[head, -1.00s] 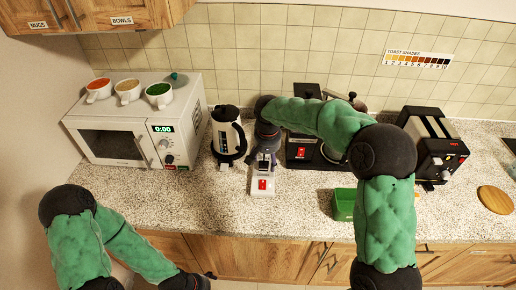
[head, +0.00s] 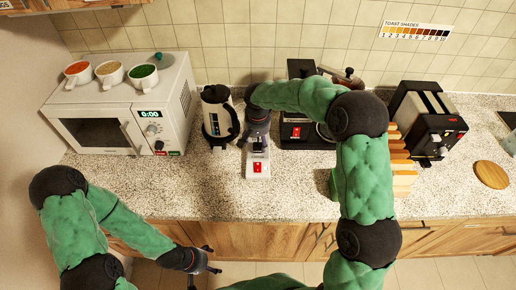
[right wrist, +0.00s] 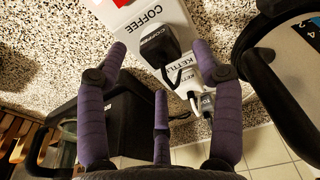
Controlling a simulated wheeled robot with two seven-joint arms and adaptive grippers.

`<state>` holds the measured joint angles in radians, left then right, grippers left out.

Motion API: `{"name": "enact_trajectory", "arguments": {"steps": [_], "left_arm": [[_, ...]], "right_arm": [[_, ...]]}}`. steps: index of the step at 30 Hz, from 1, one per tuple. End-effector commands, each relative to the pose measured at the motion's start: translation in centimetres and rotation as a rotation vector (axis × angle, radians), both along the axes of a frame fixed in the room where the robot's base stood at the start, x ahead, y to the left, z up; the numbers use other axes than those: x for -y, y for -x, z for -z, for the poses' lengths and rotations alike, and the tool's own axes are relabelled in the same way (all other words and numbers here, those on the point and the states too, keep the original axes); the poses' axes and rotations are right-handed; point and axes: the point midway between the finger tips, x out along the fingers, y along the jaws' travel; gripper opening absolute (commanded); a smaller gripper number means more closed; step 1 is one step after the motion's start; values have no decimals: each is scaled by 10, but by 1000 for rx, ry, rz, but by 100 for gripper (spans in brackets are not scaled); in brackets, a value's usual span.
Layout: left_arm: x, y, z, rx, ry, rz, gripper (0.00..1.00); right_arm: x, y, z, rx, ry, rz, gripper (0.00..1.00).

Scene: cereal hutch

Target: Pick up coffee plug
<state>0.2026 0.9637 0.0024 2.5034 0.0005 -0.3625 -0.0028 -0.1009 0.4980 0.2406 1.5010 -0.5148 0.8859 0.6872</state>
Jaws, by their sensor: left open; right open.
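A black plug (right wrist: 150,45) with white lettering, not fully readable, sits on the white socket block (right wrist: 118,15), which bears the word COFFEE. In the head view, the block (head: 258,170) with its red switch stands on the counter. My right gripper (right wrist: 160,55) is open above the plug. Its fingers spread either side of the plug without visibly touching it. My right gripper (head: 257,135) hides the plugs in the head view. My left gripper (head: 208,262) is open and empty, low before the counter.
A kettle (head: 218,112) stands close left of the socket block, and a coffee machine (head: 297,133) close right. The microwave (head: 120,115) carries several cups. The toaster (head: 420,115) and bread slices (head: 402,165) are further right. Counter before the block is clear.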

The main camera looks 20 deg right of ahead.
Motion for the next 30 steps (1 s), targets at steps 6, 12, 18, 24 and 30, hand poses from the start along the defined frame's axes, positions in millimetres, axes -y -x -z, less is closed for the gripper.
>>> {"name": "enact_trajectory", "arguments": {"steps": [6,12,18,24,30], "left_arm": [[0,0,6,0,0,0,78],[0,0,7,0,0,0,78],[0,0,7,0,0,0,78],[0,0,7,0,0,0,78],[0,0,7,0,0,0,78]], "right_arm": [[3,-6,33,-2,0,0,67],[3,-7,39,0,0,0,67],[3,-7,39,0,0,0,38],[3,-7,39,-1,0,0,0],[3,-7,39,0,0,0,0]]}}
